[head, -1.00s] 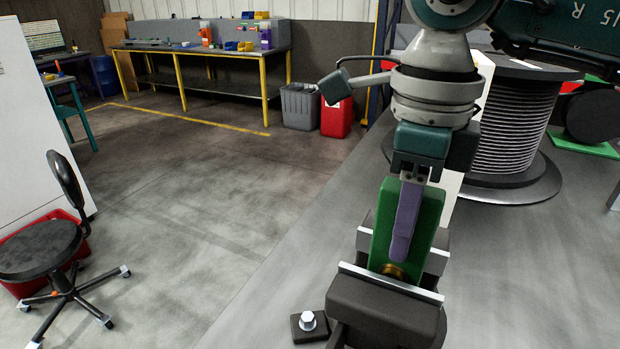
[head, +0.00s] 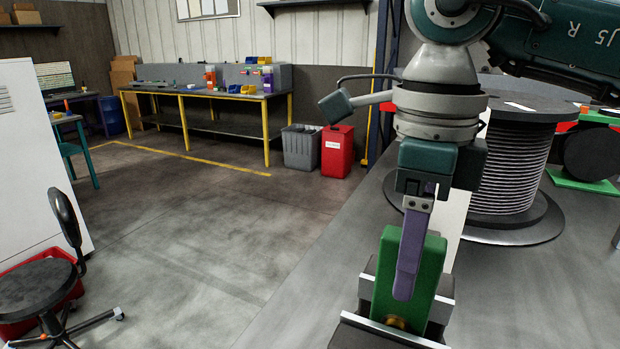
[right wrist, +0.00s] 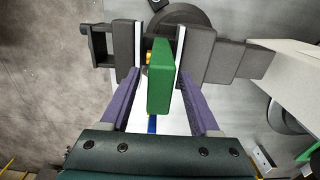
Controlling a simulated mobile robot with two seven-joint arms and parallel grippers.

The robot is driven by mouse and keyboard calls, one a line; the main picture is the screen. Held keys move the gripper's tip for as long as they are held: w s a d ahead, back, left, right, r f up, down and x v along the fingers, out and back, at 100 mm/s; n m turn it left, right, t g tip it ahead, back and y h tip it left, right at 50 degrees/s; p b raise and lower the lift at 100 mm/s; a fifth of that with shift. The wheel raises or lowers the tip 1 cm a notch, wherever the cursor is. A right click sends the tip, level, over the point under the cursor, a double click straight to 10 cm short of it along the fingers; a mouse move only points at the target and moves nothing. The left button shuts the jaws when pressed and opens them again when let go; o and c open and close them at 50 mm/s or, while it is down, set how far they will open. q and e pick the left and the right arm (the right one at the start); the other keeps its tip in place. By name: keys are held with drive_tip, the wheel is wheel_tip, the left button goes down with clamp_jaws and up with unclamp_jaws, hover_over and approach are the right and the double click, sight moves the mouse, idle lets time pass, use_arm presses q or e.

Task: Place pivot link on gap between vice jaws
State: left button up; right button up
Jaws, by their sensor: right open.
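The pivot link (head: 432,262) is a green block with a brass-coloured piece at its lower end. It stands roughly upright in the gap of the dark vice (head: 385,338), between the bright-edged jaws. In the right wrist view the link (right wrist: 160,85) lies between the left jaw (right wrist: 125,50) and right jaw (right wrist: 196,55); I cannot tell whether it touches them or how deep it sits. My right gripper (head: 405,280) is open, its purple fingers straddling the link; the right wrist view shows the fingers (right wrist: 159,88) apart on both sides, with gaps. My left gripper is out of view.
A large cable spool (head: 515,165) stands on the grey bench (head: 310,285) right of my right arm. A pale box (right wrist: 285,65) is at the right in the wrist view. The bench surface left of the vice is clear.

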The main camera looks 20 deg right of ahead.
wheel_tip(320, 180, up, 10)
drive_tip(key=shift+f+b, duration=0.2)
drive_tip(key=shift+b, duration=0.45)
idle(0.8)
